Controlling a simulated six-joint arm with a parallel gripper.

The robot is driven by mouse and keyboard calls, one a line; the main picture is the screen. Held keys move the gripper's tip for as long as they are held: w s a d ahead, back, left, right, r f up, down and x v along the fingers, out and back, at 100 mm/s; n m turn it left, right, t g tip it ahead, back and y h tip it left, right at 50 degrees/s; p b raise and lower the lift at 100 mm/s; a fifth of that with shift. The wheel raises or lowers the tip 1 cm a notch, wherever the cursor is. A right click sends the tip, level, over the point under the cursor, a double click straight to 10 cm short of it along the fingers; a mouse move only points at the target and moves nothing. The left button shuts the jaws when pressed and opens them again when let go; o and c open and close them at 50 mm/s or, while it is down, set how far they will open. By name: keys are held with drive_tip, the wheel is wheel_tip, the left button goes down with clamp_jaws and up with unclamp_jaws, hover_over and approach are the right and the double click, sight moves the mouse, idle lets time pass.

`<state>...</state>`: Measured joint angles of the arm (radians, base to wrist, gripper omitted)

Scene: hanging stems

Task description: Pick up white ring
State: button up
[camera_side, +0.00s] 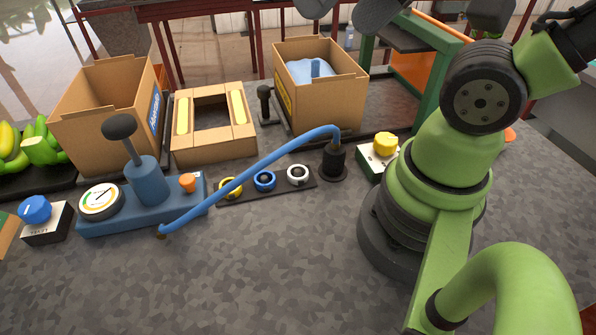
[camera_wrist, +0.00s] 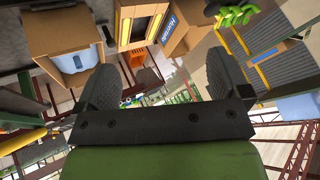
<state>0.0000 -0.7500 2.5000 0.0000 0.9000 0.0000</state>
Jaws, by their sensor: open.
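The white ring (camera_side: 298,175) sits at the right end of a dark strip on the table in the side view. A blue ring (camera_side: 264,180) and a yellow ring (camera_side: 230,188) stand to its left on the same strip. My gripper is at the top edge of the side view, mostly cut off and well above the table. In the wrist view my gripper (camera_wrist: 154,88) shows two dark fingers wide apart with nothing between them. I cannot make out the white ring in the wrist view.
A blue hose (camera_side: 250,168) arches from a black fitting (camera_side: 333,163) over the strip to the table. A blue gauge unit (camera_side: 145,195) stands left, and a box with a yellow knob (camera_side: 384,145) right. Cardboard boxes (camera_side: 318,95) stand behind. The front table is clear.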

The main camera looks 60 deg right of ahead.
idle(0.3)
drive_tip(key=c, duration=0.7)
drive_tip(key=shift+w, duration=0.1)
drive_tip(key=m+g+h, duration=0.2)
drive_tip(key=g, duration=0.5)
hover_over(297, 170)
wheel_tip(297, 170, down, 20)
drive_tip(key=f, duration=0.4)
drive_tip(key=shift+s, duration=0.25)
drive_tip(key=shift+w+f, duration=0.15)
drive_tip(key=shift+f, duration=1.5)
drive_tip(key=shift+w+f, duration=0.15)
drive_tip(key=shift+f, duration=1.5)
